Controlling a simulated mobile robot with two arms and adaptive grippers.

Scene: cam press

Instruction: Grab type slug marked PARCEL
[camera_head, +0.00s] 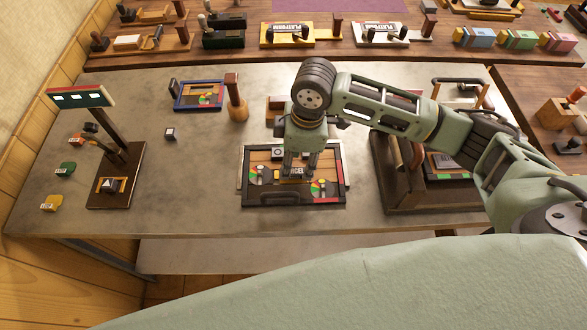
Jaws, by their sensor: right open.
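The type slug (297,173) shows a partly covered label ending in "RCEL". It lies in a shallow dark-framed wooden tray (296,201) in the middle of the metal table. My right gripper (299,167) points down over the tray, with its fingers open at the slug and hiding part of it. I cannot tell whether the fingers touch it. My left gripper is not in view.
Round colored pieces (319,187) sit in the tray beside the slug. A wooden press (425,200) stands close on the right. A wooden-handled stamp (236,98) stands behind, and a lamp-like stand (116,190) on the left. Table between stand and tray is mostly clear.

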